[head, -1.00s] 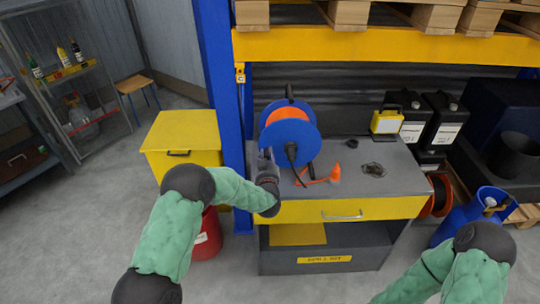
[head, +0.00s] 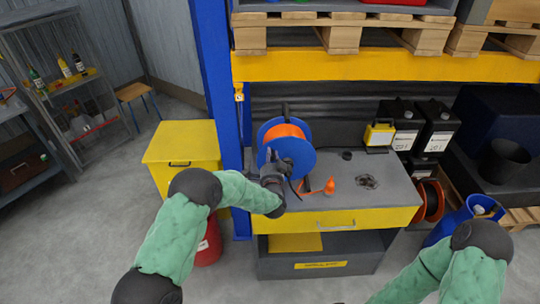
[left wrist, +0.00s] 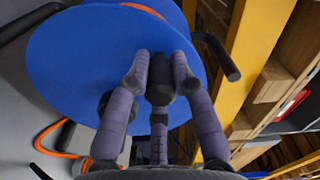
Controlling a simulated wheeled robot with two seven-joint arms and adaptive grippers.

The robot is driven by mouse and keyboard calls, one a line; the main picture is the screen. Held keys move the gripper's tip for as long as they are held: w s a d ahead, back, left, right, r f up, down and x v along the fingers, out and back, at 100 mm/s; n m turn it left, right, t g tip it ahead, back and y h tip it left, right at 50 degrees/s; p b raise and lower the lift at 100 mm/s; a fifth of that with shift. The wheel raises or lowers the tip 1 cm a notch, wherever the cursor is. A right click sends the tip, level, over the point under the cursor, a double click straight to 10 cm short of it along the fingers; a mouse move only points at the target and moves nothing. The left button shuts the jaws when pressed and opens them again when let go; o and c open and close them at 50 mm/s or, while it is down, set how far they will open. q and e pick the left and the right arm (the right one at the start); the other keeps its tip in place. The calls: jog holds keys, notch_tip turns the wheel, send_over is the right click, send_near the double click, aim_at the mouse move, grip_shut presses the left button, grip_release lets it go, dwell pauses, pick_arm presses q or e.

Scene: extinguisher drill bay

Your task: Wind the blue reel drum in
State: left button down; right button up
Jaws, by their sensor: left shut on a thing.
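The reel has a blue disc face (head: 302,162) with orange cable (head: 284,131) wound behind it. It stands upright on the left of the grey bench top. My left gripper (head: 272,168) is at the lower left of the disc in the head view. In the left wrist view the blue disc (left wrist: 75,65) fills the upper left. There my left gripper (left wrist: 160,62) has its fingers closed around a black knob (left wrist: 161,82) in front of the disc. A black bar (left wrist: 222,58) shows beside the disc. My right gripper is out of view.
The grey bench top (head: 395,190) holds an orange cone-like piece (head: 330,187), a dark patch and a yellow lamp (head: 379,134). A blue post (head: 222,90) stands close left of the reel. A yellow shelf beam (head: 400,66) crosses above. Black canisters (head: 438,128) stand right.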

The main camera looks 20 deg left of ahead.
aim_at(283, 143)
pick_arm(q)
jog(key=d+r+m+p, duration=0.2)
jog(key=m, duration=0.1)
jog(key=shift+w+d+r+m, duration=0.1)
jog(key=shift+w+r+m, duration=0.1)
jog(key=shift+w+m, duration=0.15)
jog(key=shift+w+d+r+m+p, duration=0.25)
jog(key=shift+d+m+p, duration=0.4)
jog(key=shift+m, duration=0.2)
jog(key=shift+w+d+r+m+p, duration=0.2)
jog(key=shift+d+m+p, duration=0.3)
jog(key=shift+m+p, duration=0.25)
jog(key=c, duration=1.2)
grip_release()
jog(key=shift+o, duration=0.6)
jog(key=shift+s+f, duration=0.1)
